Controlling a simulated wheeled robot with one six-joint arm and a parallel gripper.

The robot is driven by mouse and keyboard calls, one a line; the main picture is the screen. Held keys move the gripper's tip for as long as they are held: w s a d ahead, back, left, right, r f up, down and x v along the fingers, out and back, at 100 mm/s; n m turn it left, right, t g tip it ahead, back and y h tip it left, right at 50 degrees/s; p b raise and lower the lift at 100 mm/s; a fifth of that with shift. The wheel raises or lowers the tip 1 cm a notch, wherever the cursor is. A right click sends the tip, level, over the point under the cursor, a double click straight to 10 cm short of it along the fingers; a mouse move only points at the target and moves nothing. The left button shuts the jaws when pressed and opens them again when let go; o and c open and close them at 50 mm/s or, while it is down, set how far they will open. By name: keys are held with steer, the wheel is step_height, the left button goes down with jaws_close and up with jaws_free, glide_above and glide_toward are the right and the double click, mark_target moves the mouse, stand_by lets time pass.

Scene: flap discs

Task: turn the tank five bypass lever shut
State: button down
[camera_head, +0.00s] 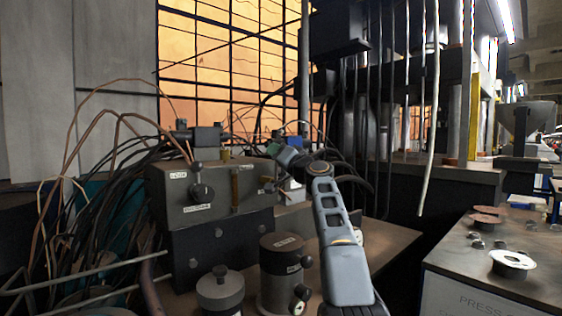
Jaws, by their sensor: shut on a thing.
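A grey-brown control box (219,192) stands on a dark base at centre left. A black ball-ended lever (198,168) stands upright on its front above a round hub, with small label plates beside it. A small dark lever (268,185) shows at the box's right end; its label is too small to read. My arm reaches up from the bottom centre and bends left at the wrist. My gripper (273,172) is at the box's right end, shut on what looks like this small lever. The fingertips are small and partly hidden, so the exact hold is unclear.
Two dark cylinders, one with a knob (220,290) and one with ball handles (281,273), stand in front of the box. Cables (95,215) crowd the left. A bench (520,270) with discs is at right. Vertical pipes (428,110) hang behind.

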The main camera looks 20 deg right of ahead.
steer(key=shift+a+f+n+y, duration=0.25)
steer(key=shift+a+n+y, duration=0.15)
steer(key=shift+n, duration=0.1)
steer(key=shift+w+f, duration=0.1)
steer(key=c, duration=1.2)
jaws_free()
steer(key=o, duration=0.3)
steer(key=shift+a, duration=0.1)
steer(key=shift+o, duration=0.9)
steer(key=shift+r, duration=0.2)
steer(key=b+v, duration=0.8)
steer(key=v, duration=0.6)
steer(key=shift+r, duration=0.2)
